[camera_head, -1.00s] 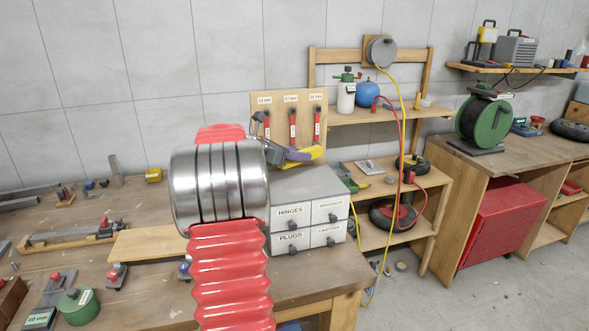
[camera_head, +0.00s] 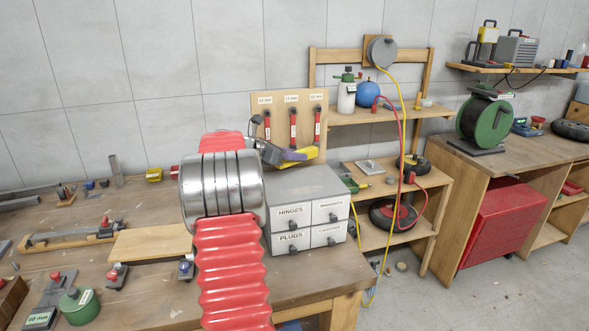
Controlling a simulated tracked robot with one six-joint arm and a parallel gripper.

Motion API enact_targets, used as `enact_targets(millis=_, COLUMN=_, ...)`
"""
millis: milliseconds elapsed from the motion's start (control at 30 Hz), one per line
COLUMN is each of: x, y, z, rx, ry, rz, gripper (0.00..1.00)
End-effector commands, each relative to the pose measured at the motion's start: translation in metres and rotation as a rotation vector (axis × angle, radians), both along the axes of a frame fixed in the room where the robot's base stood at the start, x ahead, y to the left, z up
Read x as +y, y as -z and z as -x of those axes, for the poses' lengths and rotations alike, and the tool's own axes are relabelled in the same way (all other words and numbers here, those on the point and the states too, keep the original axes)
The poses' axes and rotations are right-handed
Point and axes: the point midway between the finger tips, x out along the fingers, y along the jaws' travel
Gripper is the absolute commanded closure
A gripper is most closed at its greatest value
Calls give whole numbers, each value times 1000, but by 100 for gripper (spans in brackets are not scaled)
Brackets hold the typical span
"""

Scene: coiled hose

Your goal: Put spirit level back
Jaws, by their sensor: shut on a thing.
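The spirit level appears as a yellow bar (camera_head: 304,154), slightly tilted, in the jaws of my gripper (camera_head: 285,155). My gripper is shut on it and holds it just above the grey drawer cabinet, in front of the wrench board. My own arm's metal joint and red bellows stand in front and hide part of the bench and the gripper's rear. The far end of the level is partly hidden by the gripper.
The grey drawer cabinet (camera_head: 304,211) stands at the bench's right end. Behind it is a wooden board (camera_head: 280,103) with red-handled wrenches. A wooden plank (camera_head: 150,244) and several tools lie on the bench. A yellow hose hangs at the right.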

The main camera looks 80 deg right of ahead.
Motion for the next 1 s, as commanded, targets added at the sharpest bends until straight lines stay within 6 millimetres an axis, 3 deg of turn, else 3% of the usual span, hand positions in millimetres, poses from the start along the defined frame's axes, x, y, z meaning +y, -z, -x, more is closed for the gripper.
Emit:
enact_targets(millis=167, x=0, y=4, z=0, rx=1, ry=1, rz=-1, gripper=100)
enact_targets(millis=500, x=-2, y=46, z=-1, rx=2, ry=1, rz=0, gripper=100)
enact_targets(millis=933, x=-3, y=51, z=-2, rx=1, ry=0, rz=1, gripper=100)
enact_targets(millis=967, x=-3, y=52, z=-2, rx=0, ry=0, rz=0, gripper=78)
enact_targets(millis=1000, x=-3, y=51, z=-2, rx=0, ry=0, rz=0, gripper=75)
